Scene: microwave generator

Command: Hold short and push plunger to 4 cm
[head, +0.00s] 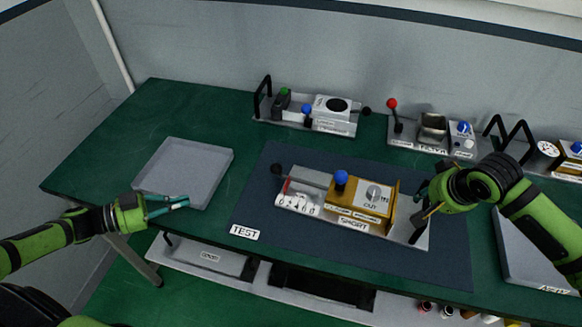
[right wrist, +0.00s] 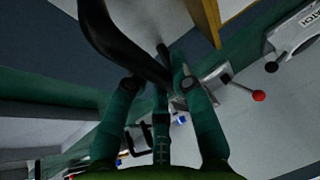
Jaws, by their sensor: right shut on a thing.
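The short unit (head: 352,222) lies on the dark blue mat marked TEST (head: 262,212). It has a pale base, a brass-coloured block with a blue knob (head: 341,178), and a scale strip (head: 298,204) along its left front. A grey bar ends in a black ball (head: 277,169) at its left end; this looks like the plunger. My right gripper (head: 425,206) is at the unit's right end, shut on its black handle (right wrist: 120,45), which passes between the fingers in the right wrist view. My left gripper (head: 184,202) is empty beside the grey tray, away from the unit; its finger gap is unclear.
The empty grey tray (head: 160,200) lies on the green table at left. Handled units stand along the back, including one marked FILTER (head: 430,146) with a red-balled lever (head: 392,104). Another tray (head: 535,250) is at right. The table is clear between left tray and mat.

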